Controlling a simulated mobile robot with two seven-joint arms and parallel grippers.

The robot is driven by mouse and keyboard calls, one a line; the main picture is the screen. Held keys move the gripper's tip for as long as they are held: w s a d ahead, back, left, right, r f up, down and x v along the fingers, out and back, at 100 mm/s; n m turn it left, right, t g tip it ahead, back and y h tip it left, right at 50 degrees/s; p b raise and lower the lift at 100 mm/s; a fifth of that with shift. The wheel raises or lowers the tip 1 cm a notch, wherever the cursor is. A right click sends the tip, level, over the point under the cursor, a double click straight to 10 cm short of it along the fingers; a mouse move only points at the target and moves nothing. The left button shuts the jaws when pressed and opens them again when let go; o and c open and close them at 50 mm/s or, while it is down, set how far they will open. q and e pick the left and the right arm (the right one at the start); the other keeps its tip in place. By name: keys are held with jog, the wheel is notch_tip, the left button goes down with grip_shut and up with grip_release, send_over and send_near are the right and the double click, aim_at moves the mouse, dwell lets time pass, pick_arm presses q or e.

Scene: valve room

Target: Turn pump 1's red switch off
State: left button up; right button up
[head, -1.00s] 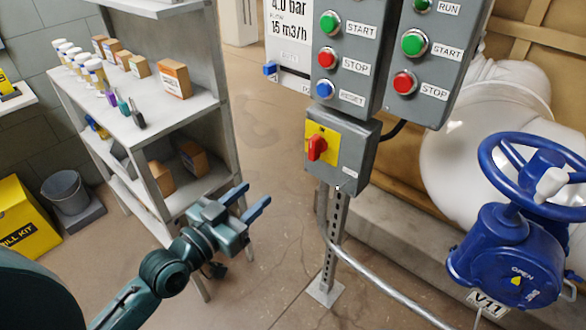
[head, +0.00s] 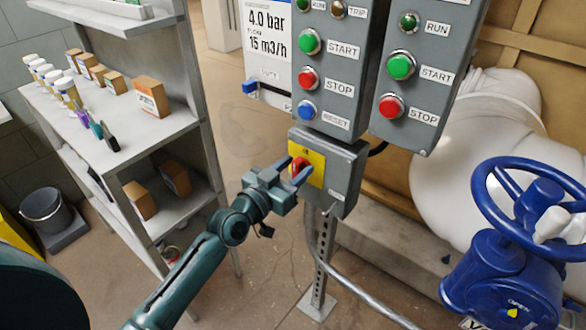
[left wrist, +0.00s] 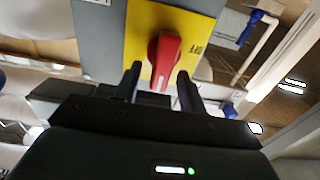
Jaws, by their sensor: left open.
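The red switch (head: 299,166) is a rotary handle on a yellow plate (head: 318,165), on the front of a grey box (head: 343,180) below the button panels. My left gripper (head: 292,174) is open, its fingertips close to the red handle. In the left wrist view the red handle (left wrist: 164,58) stands between and just beyond the two open fingers (left wrist: 160,82). The yellow plate (left wrist: 140,40) carries partly legible lettering beside the handle. I cannot tell whether a finger touches it. My right gripper is not in view.
Button panels with START (head: 309,41) and STOP (head: 308,78) buttons hang directly above the box. A metal post (head: 321,250) and a conduit run below it. A blue valve wheel (head: 535,195) stands at right, a shelf (head: 115,120) with bottles and boxes at left.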

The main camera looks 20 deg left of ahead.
pick_arm(q)
grip_shut()
dwell(0.3)
jog(key=shift+a+n, duration=0.15)
jog(key=shift+n, duration=0.85)
jog(key=n, duration=0.5)
jog(key=a+f+n, duration=0.1)
jog(key=n, duration=0.4)
jog(key=f+n, duration=0.1)
jog(key=n, duration=0.5)
jog(key=shift+w+a, duration=0.3)
jog(key=shift+w, duration=0.05)
